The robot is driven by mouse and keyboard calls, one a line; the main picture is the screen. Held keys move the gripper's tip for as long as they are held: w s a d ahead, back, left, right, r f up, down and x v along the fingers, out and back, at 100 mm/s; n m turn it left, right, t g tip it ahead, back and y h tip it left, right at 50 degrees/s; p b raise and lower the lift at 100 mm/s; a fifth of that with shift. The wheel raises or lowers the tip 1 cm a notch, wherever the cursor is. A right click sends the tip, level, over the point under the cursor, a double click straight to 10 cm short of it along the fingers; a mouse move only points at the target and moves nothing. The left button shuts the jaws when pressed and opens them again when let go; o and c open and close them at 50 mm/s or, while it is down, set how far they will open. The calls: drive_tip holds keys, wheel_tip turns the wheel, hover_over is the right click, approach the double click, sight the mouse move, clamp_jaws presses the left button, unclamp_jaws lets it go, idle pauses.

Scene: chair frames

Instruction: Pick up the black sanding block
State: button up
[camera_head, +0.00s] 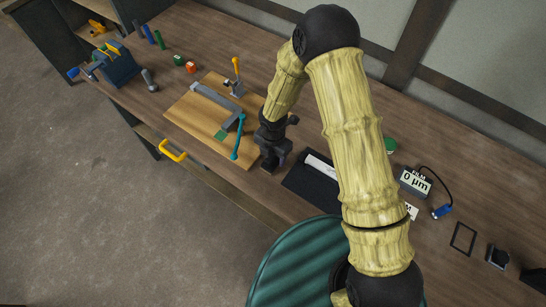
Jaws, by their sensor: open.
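My gripper (271,161) points down at the right edge of the wooden board (188,107), just left of a black mat (303,184). It is open. Dark shapes crowd together at its fingertips, and I cannot clearly separate a black sanding block from the fingers there. A small dark block with a pale face (498,257) stands far off at the right of the bench; I cannot tell whether it is the sanding block. My arm covers the middle of the bench.
On the board are a grey metal bar (216,104), a yellow-handled clamp (236,76) and a teal-handled tool (238,138). A blue vise (116,65) stands at the left. A film gauge (415,183) and a black frame (463,238) lie at the right. A yellow handle (172,150) sticks out in front.

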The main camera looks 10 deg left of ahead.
drive_tip(key=shift+f, duration=1.15)
drive_tip(key=c, duration=1)
drive_tip(key=shift+o, duration=0.2)
drive_tip(key=shift+r, duration=0.15)
wheel_tip(320, 180, up, 10)
drive_tip(key=shift+f+b, duration=0.1)
drive_tip(key=shift+b, duration=0.65)
